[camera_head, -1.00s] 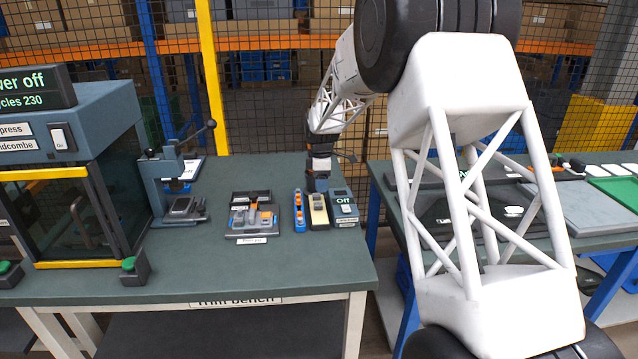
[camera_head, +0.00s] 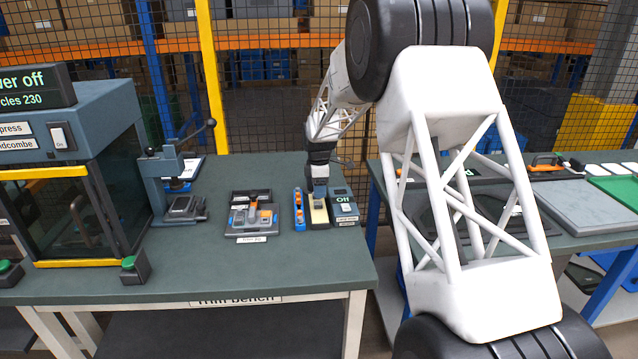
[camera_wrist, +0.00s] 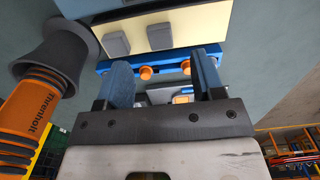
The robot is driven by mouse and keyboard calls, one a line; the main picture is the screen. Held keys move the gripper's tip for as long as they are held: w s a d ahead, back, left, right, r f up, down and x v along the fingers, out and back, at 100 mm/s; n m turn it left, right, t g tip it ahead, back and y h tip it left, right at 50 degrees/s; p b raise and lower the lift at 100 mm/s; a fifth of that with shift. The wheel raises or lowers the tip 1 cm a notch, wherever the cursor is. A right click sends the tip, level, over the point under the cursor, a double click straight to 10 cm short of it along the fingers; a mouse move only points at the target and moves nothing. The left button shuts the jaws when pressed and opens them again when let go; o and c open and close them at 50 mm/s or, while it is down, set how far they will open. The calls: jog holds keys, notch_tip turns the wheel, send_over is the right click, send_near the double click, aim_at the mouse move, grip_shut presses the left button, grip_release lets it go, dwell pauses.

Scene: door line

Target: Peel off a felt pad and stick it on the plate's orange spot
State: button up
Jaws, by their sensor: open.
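A cream sheet (camera_head: 319,213) lies on the bench and bears small dark grey square pads (camera_wrist: 116,43), taken to be the felt pads; two show in the wrist view. My gripper (camera_wrist: 164,76) is open and empty, its two blue fingers apart and pointing toward the sheet. In the head view my gripper (camera_head: 319,190) is low over the far part of the sheet; contact cannot be told. A grey jig tray (camera_head: 252,236) left of the sheet holds grey and orange parts. Which part is the plate, and its orange spot, is too small to tell.
A blue rail (camera_head: 299,212) with orange knobs stands between sheet and tray. A dark box (camera_head: 345,210) reading "Off" is right of the sheet. A lever press (camera_head: 176,185) and a glazed cabinet (camera_head: 80,180) stand further left. The bench front (camera_head: 210,270) is clear.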

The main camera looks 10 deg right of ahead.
aim_at(319, 203)
jog(key=shift+f, duration=2.9)
grip_shut()
jog(key=shift+r, duration=0.4)
jog(key=shift+r, duration=2.75)
jog(key=shift+r, duration=0.1)
